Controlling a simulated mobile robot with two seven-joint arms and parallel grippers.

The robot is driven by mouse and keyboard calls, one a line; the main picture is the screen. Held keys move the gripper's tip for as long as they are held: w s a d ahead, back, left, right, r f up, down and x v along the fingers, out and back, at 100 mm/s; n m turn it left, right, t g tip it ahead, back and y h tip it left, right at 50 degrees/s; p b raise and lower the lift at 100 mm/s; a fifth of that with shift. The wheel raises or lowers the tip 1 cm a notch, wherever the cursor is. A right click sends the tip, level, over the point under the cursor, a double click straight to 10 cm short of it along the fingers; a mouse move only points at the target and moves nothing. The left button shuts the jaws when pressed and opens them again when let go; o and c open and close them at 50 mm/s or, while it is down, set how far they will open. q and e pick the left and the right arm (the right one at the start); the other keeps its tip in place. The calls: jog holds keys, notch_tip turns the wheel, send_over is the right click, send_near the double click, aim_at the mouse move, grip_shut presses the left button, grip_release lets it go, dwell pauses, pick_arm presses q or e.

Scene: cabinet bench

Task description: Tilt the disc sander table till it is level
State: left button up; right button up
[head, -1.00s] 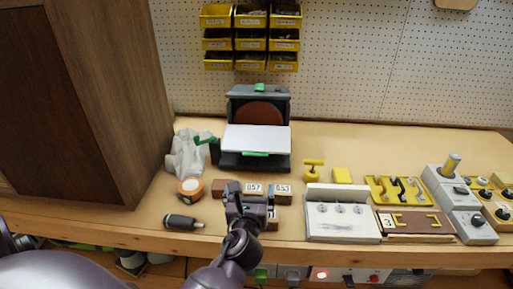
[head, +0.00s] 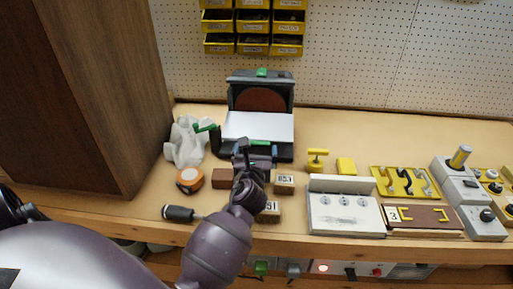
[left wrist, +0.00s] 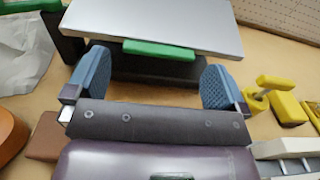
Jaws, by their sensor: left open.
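The disc sander stands at the back of the bench, with a dark body and a brown disc (head: 258,98). Its pale table (head: 258,126) sticks out in front of the disc; I cannot tell its exact tilt. A green tab sits at the table's front edge, clear in the left wrist view (left wrist: 160,49). A green handle (head: 205,128) shows at the sander's left side. My left gripper (head: 256,152) is open and empty just in front of the table. In the left wrist view its blue pads (left wrist: 160,82) stand either side of the green tab, not touching it. My right gripper is not seen.
Small numbered blocks (head: 284,183) lie by my left arm. A white box (head: 343,211) and yellow items stand right. A tall cabinet (head: 90,90) bounds the left.

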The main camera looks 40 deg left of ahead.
aim_at(256, 139)
pick_arm(q)
jog(key=shift+x, duration=1.1)
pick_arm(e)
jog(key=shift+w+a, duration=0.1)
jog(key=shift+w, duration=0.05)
pick_arm(q)
jog(key=shift+c, duration=0.3)
jog(key=c, duration=1)
notch_tip(256, 139, up, 3)
jog(key=p, duration=0.2)
jog(key=shift+f+p, duration=0.25)
jog(key=shift+p, duration=0.1)
jog(key=shift+c, duration=0.2)
jog(key=shift+r+p, duration=0.25)
jog(key=shift+p, duration=0.15)
jog(key=shift+d+r+p, duration=0.1)
jog(key=shift+r+p, duration=0.4)
jog(key=shift+p, duration=0.75)
jog(key=p, duration=0.3)
jog(key=g+h+p, duration=0.1)
jog(key=p, duration=0.2)
jog(key=shift+r+g, duration=0.3)
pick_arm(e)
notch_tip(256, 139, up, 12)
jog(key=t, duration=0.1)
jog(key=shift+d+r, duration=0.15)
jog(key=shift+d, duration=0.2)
